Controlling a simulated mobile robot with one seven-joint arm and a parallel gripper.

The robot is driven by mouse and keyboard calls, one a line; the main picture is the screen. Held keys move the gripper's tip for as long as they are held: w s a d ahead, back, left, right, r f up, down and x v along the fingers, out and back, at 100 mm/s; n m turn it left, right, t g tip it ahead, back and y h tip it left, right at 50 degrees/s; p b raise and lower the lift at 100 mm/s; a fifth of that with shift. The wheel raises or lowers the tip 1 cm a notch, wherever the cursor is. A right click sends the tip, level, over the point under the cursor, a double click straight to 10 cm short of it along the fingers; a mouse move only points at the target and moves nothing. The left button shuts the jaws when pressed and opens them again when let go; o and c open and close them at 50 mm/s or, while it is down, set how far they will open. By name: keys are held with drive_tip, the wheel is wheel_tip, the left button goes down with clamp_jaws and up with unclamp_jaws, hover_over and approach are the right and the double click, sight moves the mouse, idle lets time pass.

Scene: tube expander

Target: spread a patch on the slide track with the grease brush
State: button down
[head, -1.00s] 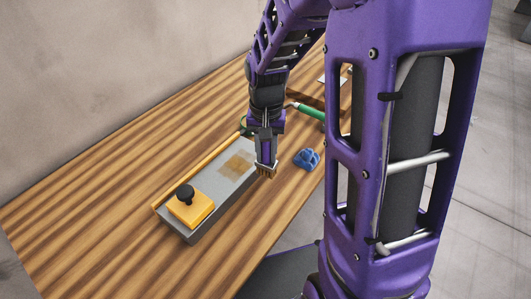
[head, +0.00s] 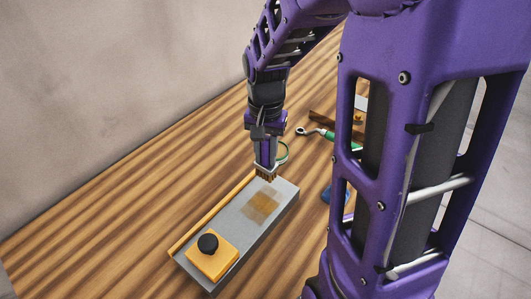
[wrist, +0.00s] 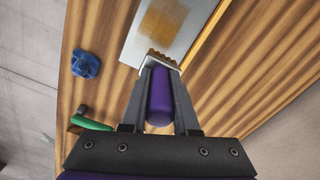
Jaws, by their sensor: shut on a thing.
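The slide track (head: 232,222) is a long grey bar on the wooden table, with a yellow strip along its left side. A brownish patch (head: 261,206) lies on its top, and a yellow block (head: 212,258) with a black knob sits at its near end. My gripper (head: 265,141) is shut on the grease brush, whose brown bristles (head: 266,177) point down at the track's far end, beyond the patch. The wrist view shows the brush's purple handle (wrist: 160,97) between my fingers and the patch (wrist: 163,20) ahead. I cannot tell whether the bristles touch the track.
A blue lobed object (wrist: 86,64) lies beside the track, mostly hidden by my arm in the head view. A green-handled tool (head: 327,133) and a green ring (head: 284,152) lie beyond the track. The table left of the track is clear.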

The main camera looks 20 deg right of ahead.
sight(266, 164)
wheel_tip(266, 164, down, 4)
drive_tip(key=b, duration=0.3)
drive_tip(key=shift+s+d, duration=0.65)
drive_tip(key=shift+s, duration=0.25)
drive_tip(key=shift+s+d, duration=0.65)
drive_tip(key=shift+s, duration=0.2)
drive_tip(key=shift+f, duration=0.85)
drive_tip(key=shift+f, duration=0.25)
